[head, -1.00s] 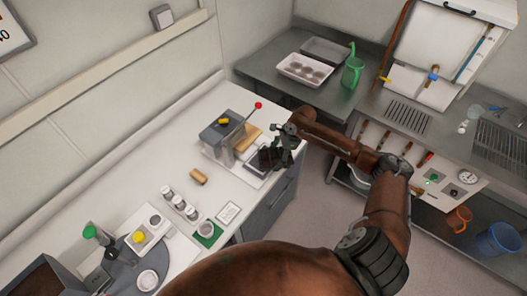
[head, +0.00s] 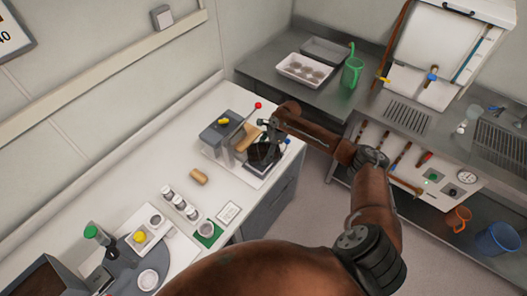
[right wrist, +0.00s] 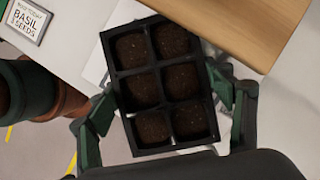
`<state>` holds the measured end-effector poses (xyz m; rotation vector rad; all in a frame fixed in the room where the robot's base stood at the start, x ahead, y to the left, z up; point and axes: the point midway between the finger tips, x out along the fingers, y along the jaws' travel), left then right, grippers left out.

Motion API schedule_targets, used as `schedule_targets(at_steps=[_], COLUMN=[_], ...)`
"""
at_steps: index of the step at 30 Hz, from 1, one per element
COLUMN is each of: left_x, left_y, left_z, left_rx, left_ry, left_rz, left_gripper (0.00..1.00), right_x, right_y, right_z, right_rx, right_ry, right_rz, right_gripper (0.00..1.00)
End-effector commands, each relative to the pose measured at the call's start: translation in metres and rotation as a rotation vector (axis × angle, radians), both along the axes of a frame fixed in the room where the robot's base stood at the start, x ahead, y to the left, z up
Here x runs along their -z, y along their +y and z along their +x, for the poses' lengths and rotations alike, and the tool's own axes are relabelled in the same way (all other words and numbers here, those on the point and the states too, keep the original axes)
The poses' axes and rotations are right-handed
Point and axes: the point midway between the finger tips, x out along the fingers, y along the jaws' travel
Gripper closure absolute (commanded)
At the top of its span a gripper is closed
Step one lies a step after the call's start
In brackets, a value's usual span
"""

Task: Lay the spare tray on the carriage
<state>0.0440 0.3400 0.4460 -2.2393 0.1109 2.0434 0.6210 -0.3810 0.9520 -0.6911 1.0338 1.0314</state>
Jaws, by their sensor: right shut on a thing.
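A black tray (right wrist: 160,83) with several soil-filled cells is between the green fingers of my right gripper (right wrist: 165,118) in the right wrist view. In the head view, my right gripper (head: 268,143) is shut on this tray (head: 264,152), beside the grey lever device (head: 222,135) on the white counter. A pale flat plate (head: 247,177), perhaps the carriage, shows under and in front of the tray; whether they touch is unclear. A tan wooden block (head: 247,138) stands close to the tray; its edge (right wrist: 232,25) also shows in the right wrist view. My left gripper is out of view.
A red-knobbed lever (head: 257,106) rises close behind my gripper. A wooden cylinder (head: 198,176), several white jars (head: 179,202) and a label card (head: 228,213) occupy the counter nearer me. The steel bench holds a white tray (head: 305,69) and a green can (head: 352,71).

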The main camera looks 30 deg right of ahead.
Motion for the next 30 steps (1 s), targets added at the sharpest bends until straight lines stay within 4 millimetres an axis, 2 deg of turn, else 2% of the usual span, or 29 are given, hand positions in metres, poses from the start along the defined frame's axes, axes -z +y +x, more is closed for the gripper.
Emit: schedule_targets(at_steps=[5, 6, 14, 25, 30], left_x=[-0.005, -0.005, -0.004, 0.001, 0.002], left_y=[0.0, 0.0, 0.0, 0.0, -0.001], left_z=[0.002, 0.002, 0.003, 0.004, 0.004], left_rx=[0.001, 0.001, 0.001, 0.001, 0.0], left_ry=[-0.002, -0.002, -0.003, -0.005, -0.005], left_rz=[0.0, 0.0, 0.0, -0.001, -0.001], left_gripper=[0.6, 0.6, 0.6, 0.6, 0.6], right_x=[0.004, 0.005, 0.006, 0.001, -0.024], right_y=[0.001, 0.0, 0.0, -0.001, -0.009], right_z=[0.0, 0.0, 0.0, 0.001, -0.003], right_rx=[0.002, 0.001, 0.001, -0.001, 0.001], right_ry=[0.0, 0.0, 0.0, -0.002, -0.003], right_rz=[0.002, 0.001, 0.001, -0.002, -0.001], right_gripper=[0.82, 0.25, 0.08, 0.08, 0.08])
